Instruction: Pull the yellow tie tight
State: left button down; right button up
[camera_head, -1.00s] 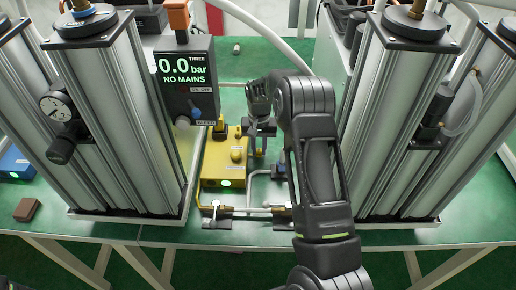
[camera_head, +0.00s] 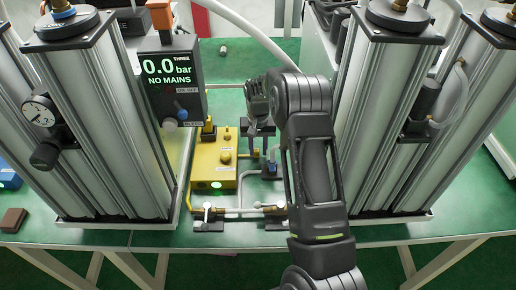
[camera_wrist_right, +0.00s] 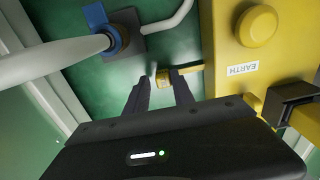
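The yellow tie (camera_wrist_right: 163,78) shows in the right wrist view as a small yellow piece beside the yellow box (camera_wrist_right: 225,58) labelled EARTH. My right gripper (camera_wrist_right: 160,82) points at it, with its two dark fingers apart on either side of the yellow piece. A small gap seems to show on the left, and I cannot tell whether either finger touches it. In the head view my right gripper (camera_head: 258,128) is just right of the yellow box (camera_head: 212,166), and I cannot make out the tie there. My left gripper is not in view.
Tall metal columns stand left (camera_head: 100,120) and right (camera_head: 385,110) of the gap my right arm reaches into. A display (camera_head: 168,72) reads 0.0 bar, NO MAINS. A pipe with valves (camera_head: 235,212) runs along the front. A white hose (camera_wrist_right: 50,60) lies left in the wrist view.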

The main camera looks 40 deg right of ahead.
aim_at(258, 150)
jog(key=shift+r+b, duration=0.7)
jog(key=shift+r, duration=3.25)
